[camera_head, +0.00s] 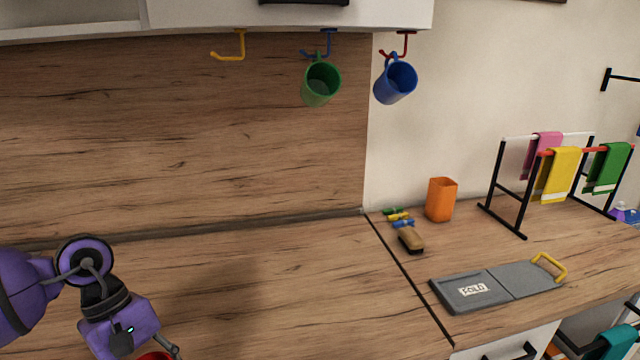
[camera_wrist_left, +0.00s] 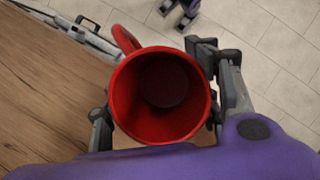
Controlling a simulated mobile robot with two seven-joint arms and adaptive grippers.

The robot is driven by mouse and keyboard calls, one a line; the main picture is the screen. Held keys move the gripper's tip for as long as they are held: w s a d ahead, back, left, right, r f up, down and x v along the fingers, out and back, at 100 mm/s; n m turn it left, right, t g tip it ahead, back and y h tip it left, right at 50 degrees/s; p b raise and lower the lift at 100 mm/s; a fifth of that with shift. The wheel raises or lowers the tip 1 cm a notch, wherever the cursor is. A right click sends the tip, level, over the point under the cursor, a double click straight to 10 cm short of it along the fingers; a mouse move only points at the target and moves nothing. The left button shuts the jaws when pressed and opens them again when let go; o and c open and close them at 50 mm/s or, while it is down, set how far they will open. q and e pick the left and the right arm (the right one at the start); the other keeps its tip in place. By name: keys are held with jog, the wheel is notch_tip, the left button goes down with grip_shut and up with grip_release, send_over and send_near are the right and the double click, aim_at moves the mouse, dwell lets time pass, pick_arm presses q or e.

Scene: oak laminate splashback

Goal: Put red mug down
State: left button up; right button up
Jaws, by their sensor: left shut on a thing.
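The red mug shows in the left wrist view (camera_wrist_left: 161,125) with its open mouth facing the camera and its handle at upper left. Only a sliver of the red mug (camera_head: 155,356) shows at the bottom edge of the head view. My left gripper (camera_wrist_left: 158,112) is shut on the red mug, with one finger on each side of it. In the wrist view the mug overlaps the counter's front edge, with floor beyond. I cannot tell whether its base touches anything.
The wooden counter (camera_head: 260,290) is clear in its middle. A green mug (camera_head: 320,84) and blue mug (camera_head: 395,82) hang on hooks; the yellow hook (camera_head: 230,55) is empty. An orange cup (camera_head: 440,199), brush (camera_head: 411,240), grey folding board (camera_head: 500,283) and towel rack (camera_head: 512,190) stand right.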

pick_arm(q)
jog(key=w+d+r+m+g+y, duration=0.1)
jog(key=w+d+r+m+y, duration=0.2)
jog(key=d+m, duration=0.6)
jog(key=shift+w+d+m+g+y, duration=0.15)
jog(key=shift+w+m+g+y, duration=0.25)
jog(key=shift+w+m, duration=0.5)
jog(key=shift+s, duration=0.15)
